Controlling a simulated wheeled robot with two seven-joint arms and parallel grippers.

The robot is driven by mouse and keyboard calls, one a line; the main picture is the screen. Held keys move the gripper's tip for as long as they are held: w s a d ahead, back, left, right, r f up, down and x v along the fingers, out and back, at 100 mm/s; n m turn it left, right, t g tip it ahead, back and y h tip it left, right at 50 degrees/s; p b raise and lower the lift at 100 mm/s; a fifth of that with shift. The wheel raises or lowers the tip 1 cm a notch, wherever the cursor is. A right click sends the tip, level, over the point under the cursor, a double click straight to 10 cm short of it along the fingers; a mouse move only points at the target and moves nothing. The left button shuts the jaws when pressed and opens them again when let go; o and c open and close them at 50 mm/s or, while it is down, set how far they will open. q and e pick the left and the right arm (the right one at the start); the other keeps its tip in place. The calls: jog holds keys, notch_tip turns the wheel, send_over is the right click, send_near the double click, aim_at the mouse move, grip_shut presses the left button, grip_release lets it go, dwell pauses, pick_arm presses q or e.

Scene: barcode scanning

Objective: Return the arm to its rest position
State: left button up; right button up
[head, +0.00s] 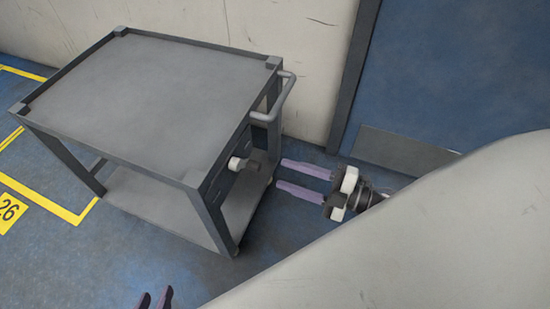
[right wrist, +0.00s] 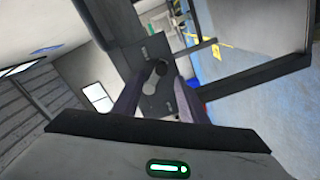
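My right gripper (head: 281,175) shows in the head view just right of the grey cart. Its two purple fingers point left and stand apart with nothing between them. In the right wrist view the fingers of my right gripper (right wrist: 158,90) are also spread, with no object held between them. My left gripper (head: 155,296) shows only as two dark purple fingertips at the bottom edge of the head view. A gap shows between these tips and nothing is seen in it. The rest of the left arm is out of view.
A grey cart (head: 150,95) with a bare top stands left of centre, its handle (head: 287,97) facing right. A small white and dark piece (head: 242,163) shows by its drawers. A large pale surface (head: 430,240) fills the lower right. Blue floor (head: 110,265) is clear at lower left.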

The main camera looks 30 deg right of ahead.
jog(key=shift+s+d, duration=0.35)
jog(key=shift+s, duration=0.05)
